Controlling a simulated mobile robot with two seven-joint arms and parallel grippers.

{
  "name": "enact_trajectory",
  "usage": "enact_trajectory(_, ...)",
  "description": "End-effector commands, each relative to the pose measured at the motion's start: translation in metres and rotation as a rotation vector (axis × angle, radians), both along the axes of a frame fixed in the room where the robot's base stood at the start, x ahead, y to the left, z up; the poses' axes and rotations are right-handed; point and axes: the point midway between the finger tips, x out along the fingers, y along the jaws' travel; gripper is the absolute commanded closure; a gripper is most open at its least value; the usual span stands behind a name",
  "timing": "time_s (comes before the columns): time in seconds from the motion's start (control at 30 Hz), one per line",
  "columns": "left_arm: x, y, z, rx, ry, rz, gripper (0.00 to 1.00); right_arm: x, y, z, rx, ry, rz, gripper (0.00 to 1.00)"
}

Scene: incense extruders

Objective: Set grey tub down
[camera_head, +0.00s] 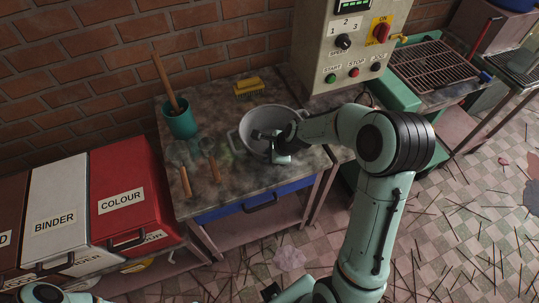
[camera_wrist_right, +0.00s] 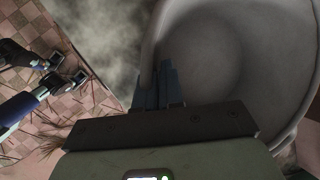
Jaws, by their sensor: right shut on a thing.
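The grey tub (camera_head: 250,122) is a round, wide bowl with side handles, upright at the right part of the worktable. I cannot tell whether its base touches the top. My right gripper (camera_head: 282,158) is shut on the tub's near rim. In the right wrist view its fingers (camera_wrist_right: 170,85) pinch the rim, and the pale inside of the tub (camera_wrist_right: 225,55) looks empty. The arm hides part of the tub's right side. Dark finger-like parts, seemingly of my left gripper (camera_wrist_right: 68,70), show at the left of the wrist view; their opening is unclear.
The stained worktable (camera_head: 225,180) also holds a teal cup (camera_head: 181,122) with a wooden stick, a yellow brush (camera_head: 249,87) and two wooden sticks (camera_head: 185,182). A control box (camera_head: 350,45) stands behind on the right. Binder (camera_head: 55,205) and colour (camera_head: 125,195) bins stand left.

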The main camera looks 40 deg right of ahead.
Motion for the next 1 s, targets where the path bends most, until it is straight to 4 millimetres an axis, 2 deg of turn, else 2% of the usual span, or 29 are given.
enact_trajectory(0.03, -0.001, 0.0, -0.001, 0.0, 0.001, 0.0, 0.57, -0.001, 0.0, -0.002, 0.0, 0.001, 0.0, 0.86)
enact_trajectory(0.1, -0.001, 0.0, -0.001, 0.0, 0.001, 0.0, 0.57, -0.001, 0.0, -0.002, 0.0, 0.001, 0.0, 0.67)
enact_trajectory(0.47, 0.001, 0.0, 0.002, 0.0, -0.001, 0.0, 0.57, -0.001, 0.0, 0.004, 0.0, -0.001, 0.0, 0.67)
enact_trajectory(0.57, 0.003, 0.0, 0.004, 0.0, -0.003, 0.0, 0.57, -0.005, -0.002, 0.015, -0.001, -0.002, 0.0, 0.67)
enact_trajectory(0.8, 0.011, 0.0, 0.014, 0.0, -0.012, 0.0, 0.57, -0.027, -0.01, 0.062, -0.001, -0.005, 0.0, 0.67)
enact_trajectory(1.0, 0.017, 0.0, 0.021, 0.0, -0.019, 0.0, 0.57, -0.043, -0.016, 0.093, -0.001, -0.004, -0.001, 0.67)
